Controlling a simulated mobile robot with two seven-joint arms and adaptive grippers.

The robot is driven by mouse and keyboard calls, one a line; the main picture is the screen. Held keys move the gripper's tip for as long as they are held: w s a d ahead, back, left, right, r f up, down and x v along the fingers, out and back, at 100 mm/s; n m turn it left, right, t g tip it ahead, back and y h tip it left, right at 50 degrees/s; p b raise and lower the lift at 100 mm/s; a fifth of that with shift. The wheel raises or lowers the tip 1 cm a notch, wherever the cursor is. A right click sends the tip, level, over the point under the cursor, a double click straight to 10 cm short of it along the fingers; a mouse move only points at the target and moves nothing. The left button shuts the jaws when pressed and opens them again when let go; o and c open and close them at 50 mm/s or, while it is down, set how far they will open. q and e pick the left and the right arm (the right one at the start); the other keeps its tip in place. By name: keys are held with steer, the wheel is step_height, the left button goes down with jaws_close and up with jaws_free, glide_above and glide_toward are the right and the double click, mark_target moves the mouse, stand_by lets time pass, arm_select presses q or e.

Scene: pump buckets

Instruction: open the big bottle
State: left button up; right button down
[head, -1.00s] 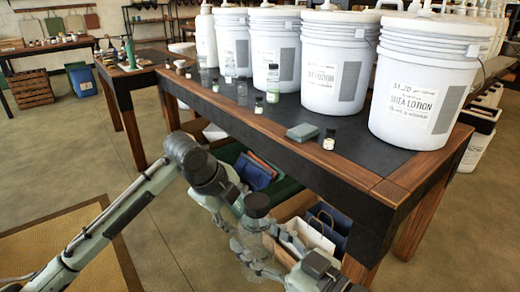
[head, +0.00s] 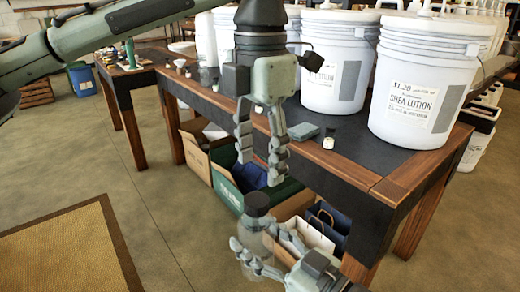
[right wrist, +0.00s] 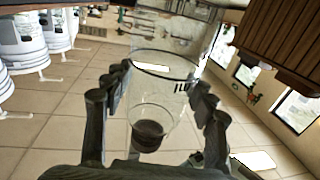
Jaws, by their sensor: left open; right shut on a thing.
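The big bottle (head: 256,228) is clear and has a dark cap (head: 257,203). It is held upright in front of the table, below the tabletop's level. My right gripper (head: 254,250) is shut around its body. In the right wrist view the clear bottle (right wrist: 160,95) lies between the two dark fingers, with part of its lettering showing. My left gripper (head: 262,168) points straight down with its fingers spread and empty. In the head view it appears just above the cap, with a gap between them.
A dark-topped wooden table (head: 350,165) carries white lotion buckets (head: 415,95) and small jars (head: 329,139). Under it stand a green box (head: 230,190) and paper bags (head: 308,235). Open floor and a woven mat (head: 75,255) lie to the left.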

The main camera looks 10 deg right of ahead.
mark_target(259, 199)
arm_select(q)
step_height(259, 199, down, 7)
steer(key=shift+r, duration=0.1)
steer(key=shift+c, duration=0.2)
